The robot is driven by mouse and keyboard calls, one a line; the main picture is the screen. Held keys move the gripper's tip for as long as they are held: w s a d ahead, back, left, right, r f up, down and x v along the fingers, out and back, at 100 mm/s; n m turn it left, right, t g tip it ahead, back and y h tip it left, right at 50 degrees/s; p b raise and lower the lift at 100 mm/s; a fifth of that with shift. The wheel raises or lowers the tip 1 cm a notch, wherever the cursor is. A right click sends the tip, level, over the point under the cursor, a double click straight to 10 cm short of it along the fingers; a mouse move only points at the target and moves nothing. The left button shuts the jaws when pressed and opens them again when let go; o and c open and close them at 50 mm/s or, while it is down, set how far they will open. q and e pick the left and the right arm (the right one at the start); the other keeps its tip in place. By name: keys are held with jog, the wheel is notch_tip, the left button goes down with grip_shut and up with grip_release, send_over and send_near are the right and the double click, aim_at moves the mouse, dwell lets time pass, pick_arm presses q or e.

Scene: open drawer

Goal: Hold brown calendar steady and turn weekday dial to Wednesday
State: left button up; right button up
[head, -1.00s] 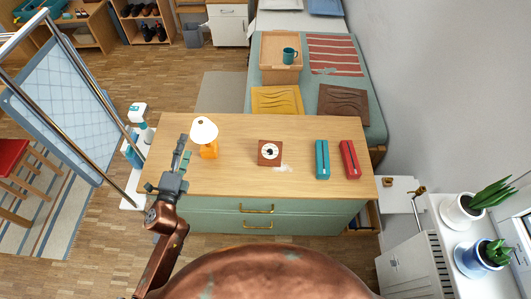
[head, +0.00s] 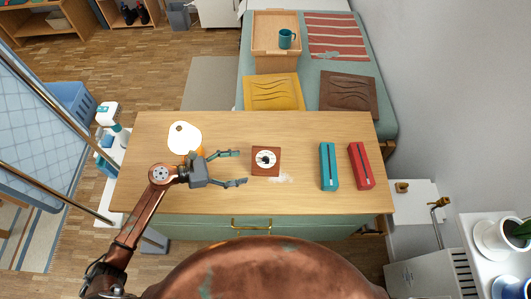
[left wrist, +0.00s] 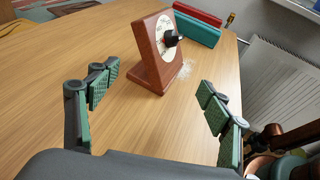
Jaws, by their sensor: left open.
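The brown calendar (head: 265,168) stands on the wooden dresser top, near its middle. It has a white round dial with a black knob. In the left wrist view the brown calendar (left wrist: 149,62) stands upright on its foot, leaning back a little, ahead of the fingers. The black knob (left wrist: 171,38) sticks out from its face. The weekday marks are too small to read. My left gripper (head: 238,168) is open and empty, just left of the calendar, fingers pointing at it and apart from it. It also shows in the left wrist view (left wrist: 155,98). My right gripper is not in view.
A teal case (head: 329,167) and a red case (head: 361,166) lie right of the calendar. A pale smudge marks the wood beside the calendar. The dresser's front strip is clear.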

aim_at(253, 165)
pick_arm(q)
jog(key=shift+w+d+f, duration=0.15)
jog(key=shift+d+f, duration=0.05)
jog(key=shift+d, duration=0.15)
jog(key=x, duration=0.7)
jog(key=shift+w+d+f+b, duration=0.1)
jog(key=shift+d+f+b, duration=0.15)
jog(key=shift+b, duration=0.15)
jog(key=shift+w+d+f, duration=0.1)
jog(key=shift+w+d, duration=0.15)
jog(key=shift+d, duration=0.45)
jog(key=shift+c, duration=0.3)
